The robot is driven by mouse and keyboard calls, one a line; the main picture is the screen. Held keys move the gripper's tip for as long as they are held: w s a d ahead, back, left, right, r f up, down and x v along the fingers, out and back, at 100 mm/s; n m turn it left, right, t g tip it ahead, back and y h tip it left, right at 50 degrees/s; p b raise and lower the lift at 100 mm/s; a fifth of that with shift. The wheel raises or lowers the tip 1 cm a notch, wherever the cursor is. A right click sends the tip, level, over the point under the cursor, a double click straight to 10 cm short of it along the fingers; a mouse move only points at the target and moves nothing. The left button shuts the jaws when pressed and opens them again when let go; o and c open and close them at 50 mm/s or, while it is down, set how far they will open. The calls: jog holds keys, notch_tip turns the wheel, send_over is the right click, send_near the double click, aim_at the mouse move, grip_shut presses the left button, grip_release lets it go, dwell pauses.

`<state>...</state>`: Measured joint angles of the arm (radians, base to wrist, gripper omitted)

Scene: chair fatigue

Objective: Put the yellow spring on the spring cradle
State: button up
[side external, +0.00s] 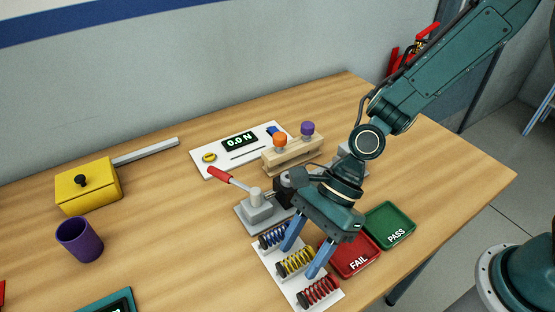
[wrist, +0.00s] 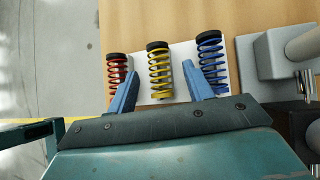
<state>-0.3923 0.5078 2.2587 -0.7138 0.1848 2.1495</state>
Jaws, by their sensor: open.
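The yellow spring (side external: 295,262) lies on a white board between a blue spring (side external: 274,236) and a red spring (side external: 318,291). In the wrist view my gripper's blue fingers (wrist: 161,74) stand one on each side of the yellow spring, with visible gaps, and nothing is gripped. A grey fixture with a red-handled lever (side external: 258,206) stands behind the springs. My gripper partly hides it, and I cannot clearly make out the spring cradle there.
Red FAIL (side external: 357,264) and green PASS (side external: 389,226) trays lie right of the springs. A wooden rack with knobs (side external: 292,156) and a 0.0 N display panel (side external: 239,142) are behind. A purple cup (side external: 79,239) and yellow box (side external: 88,187) stand left.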

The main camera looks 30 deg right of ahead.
aim_at(303, 251)
jog(key=shift+c, duration=0.4)
grip_shut()
jog(key=shift+r, duration=0.15)
notch_tip(303, 251, up, 20)
dwell(0.5)
dwell(0.4)
